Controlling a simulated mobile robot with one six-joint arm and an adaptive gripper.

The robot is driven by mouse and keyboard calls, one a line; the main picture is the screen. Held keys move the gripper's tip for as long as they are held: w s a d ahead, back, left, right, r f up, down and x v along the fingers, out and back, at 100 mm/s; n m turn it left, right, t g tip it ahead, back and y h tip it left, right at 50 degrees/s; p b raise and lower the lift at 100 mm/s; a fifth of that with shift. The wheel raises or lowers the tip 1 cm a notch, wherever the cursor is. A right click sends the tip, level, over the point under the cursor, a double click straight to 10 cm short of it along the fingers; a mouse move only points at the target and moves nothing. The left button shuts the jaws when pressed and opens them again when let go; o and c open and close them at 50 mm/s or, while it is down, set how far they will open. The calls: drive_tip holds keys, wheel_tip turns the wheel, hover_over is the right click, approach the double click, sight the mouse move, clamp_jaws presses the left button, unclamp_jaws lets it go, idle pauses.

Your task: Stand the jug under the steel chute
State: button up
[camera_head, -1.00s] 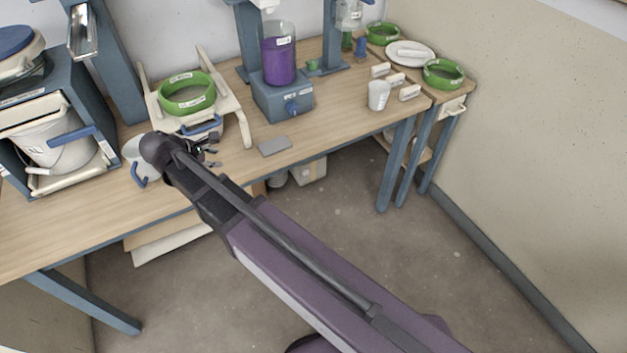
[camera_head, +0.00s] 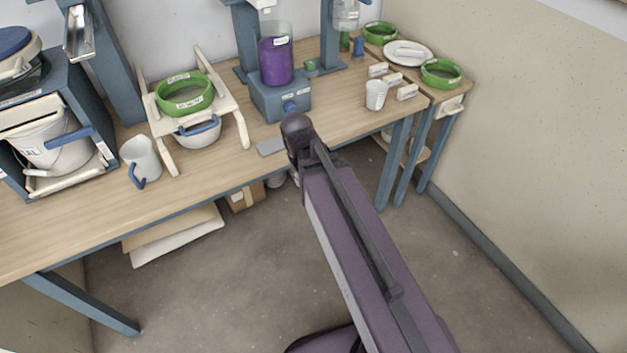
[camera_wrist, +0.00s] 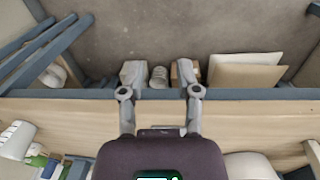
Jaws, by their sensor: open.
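The white jug (camera_head: 146,158) with a blue handle stands upright on the wooden table, to the right of the grey-and-blue cabinet. The steel chute (camera_head: 80,36) is mounted on a blue post at the upper left, behind and to the left of the jug; the jug is not beneath it. My gripper is hidden behind my wrist in the head view. In the wrist view my gripper (camera_wrist: 159,80) is open and empty, its fingers apart over the table's front edge. It is well to the right of the jug.
A white rack (camera_head: 240,113) holding a green sieve (camera_head: 184,97) stands right of the jug, with a white bowl (camera_head: 201,134) beneath. A blue stand (camera_head: 281,98) bears a purple-filled container (camera_head: 276,62). A white cup (camera_head: 375,96) stands further right. The front left table is clear.

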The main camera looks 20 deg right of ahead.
drive_tip(key=shift+s+d+m+y, duration=0.5)
drive_tip(key=shift+s+d+m, duration=0.45)
drive_tip(key=shift+m, duration=0.15)
idle(0.7)
